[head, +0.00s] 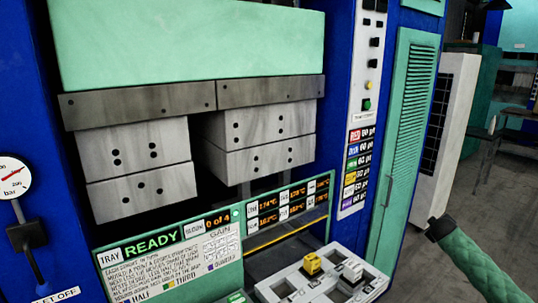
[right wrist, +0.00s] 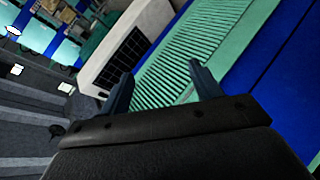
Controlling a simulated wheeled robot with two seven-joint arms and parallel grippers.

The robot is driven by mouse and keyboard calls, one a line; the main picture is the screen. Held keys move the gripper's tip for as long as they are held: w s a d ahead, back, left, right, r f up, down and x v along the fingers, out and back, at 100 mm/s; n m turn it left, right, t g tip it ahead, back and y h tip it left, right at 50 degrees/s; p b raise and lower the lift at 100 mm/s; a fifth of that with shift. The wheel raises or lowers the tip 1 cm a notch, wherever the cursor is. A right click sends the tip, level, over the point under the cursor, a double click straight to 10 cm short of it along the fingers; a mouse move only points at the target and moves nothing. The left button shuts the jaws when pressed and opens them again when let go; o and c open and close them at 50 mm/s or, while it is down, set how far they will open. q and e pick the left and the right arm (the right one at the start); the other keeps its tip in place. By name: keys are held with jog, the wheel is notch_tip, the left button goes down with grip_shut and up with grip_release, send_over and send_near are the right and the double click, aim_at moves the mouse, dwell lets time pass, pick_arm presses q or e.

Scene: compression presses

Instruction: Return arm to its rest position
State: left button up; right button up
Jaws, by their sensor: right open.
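My right arm (head: 480,262), in a green sleeve with a dark end, comes in at the lower right of the head view. It is in front of the grey floor, right of the press. In the right wrist view my right gripper (right wrist: 161,70) is open, its two blue-grey fingers spread with nothing between them. Beyond the fingers are a green louvred panel (right wrist: 165,75) and a white cabinet with a dark grille (right wrist: 122,60). My left gripper is not in view.
The blue press holds grey metal blocks (head: 262,140) under a green beam (head: 190,40). A READY panel (head: 150,243) stands below. A grey tray (head: 290,289) at the bottom holds a yellow piece (head: 312,263) and a whitish piece (head: 352,270). Open floor (head: 490,215) lies right.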

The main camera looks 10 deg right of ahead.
jog(key=s+a+f+g+y, duration=0.1)
jog(key=s+a+f+y, duration=0.1)
jog(key=s+a+f, duration=0.9)
jog(key=a+f+g+y, duration=0.1)
jog(key=a+f, duration=0.6)
jog(key=f, duration=1)
jog(key=s+a+f+g+y, duration=0.15)
jog(key=s+a+f, duration=0.45)
jog(key=a+f, duration=0.65)
jog(key=s+a+f+g+y, duration=0.1)
jog(key=s+a+f, duration=0.6)
jog(key=s+a, duration=0.4)
jog(key=s+a+f+g+y, duration=0.1)
jog(key=s+a+f+y, duration=0.1)
jog(key=s+a+f, duration=0.6)
jog(key=s+a+f+g+y, duration=0.1)
jog(key=s+a+f, duration=0.6)
jog(key=s+a, duration=0.7)
jog(key=shift+s+a+f+m+g+y, duration=0.25)
jog(key=shift+s+a+m+g+y, duration=0.15)
jog(key=shift+a, duration=0.25)
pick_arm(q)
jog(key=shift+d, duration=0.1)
